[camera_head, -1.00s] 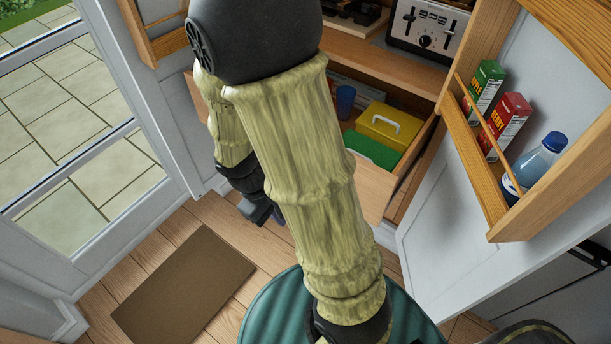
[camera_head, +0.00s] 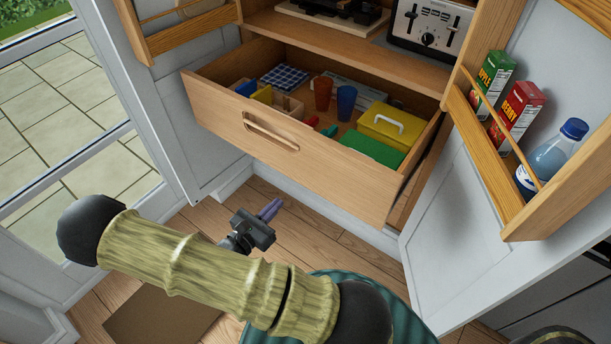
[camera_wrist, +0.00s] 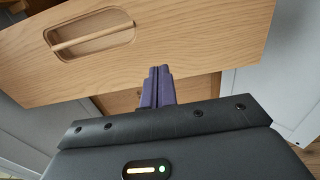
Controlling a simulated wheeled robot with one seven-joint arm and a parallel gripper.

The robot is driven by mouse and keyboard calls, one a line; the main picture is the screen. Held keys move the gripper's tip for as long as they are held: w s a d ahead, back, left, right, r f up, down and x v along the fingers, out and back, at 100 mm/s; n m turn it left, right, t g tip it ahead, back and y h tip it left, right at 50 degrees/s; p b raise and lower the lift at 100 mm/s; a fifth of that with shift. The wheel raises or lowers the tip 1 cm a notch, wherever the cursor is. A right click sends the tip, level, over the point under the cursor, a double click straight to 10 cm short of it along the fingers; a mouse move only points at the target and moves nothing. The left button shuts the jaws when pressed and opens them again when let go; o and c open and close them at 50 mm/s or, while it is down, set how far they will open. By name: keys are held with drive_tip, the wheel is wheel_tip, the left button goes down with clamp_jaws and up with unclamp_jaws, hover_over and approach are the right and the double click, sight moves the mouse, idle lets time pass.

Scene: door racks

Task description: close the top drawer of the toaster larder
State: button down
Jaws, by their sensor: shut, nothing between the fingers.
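The top drawer (camera_head: 330,172) of the larder is pulled out, below the shelf with the toaster (camera_head: 430,28). Its wooden front has a recessed bar handle (camera_head: 271,136), which also shows in the wrist view (camera_wrist: 92,35). My gripper (camera_head: 270,209) is shut and empty, in front of and below the drawer front in the head view. In the wrist view, its purple fingertips (camera_wrist: 160,71) are together, overlapping the lower edge of the drawer front (camera_wrist: 200,50). I cannot tell whether they touch it.
The drawer holds a yellow box (camera_head: 388,127), a green item (camera_head: 371,149), a blue cup (camera_head: 346,102), a red cup (camera_head: 322,94) and a checked cloth (camera_head: 284,77). The right door's rack (camera_head: 482,150) carries cartons and a bottle (camera_head: 553,157). The left door (camera_head: 180,120) stands open. A mat (camera_head: 160,318) lies on the floor.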

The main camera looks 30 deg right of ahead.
sight(312, 167)
drive_tip(key=shift+w+d, duration=0.15)
drive_tip(key=shift+w, duration=0.05)
drive_tip(key=x, duration=1.2)
drive_tip(key=shift+d+r, duration=0.1)
drive_tip(key=shift+d, duration=0.35)
drive_tip(key=shift+w+d, duration=0.25)
drive_tip(key=shift+d, duration=0.05)
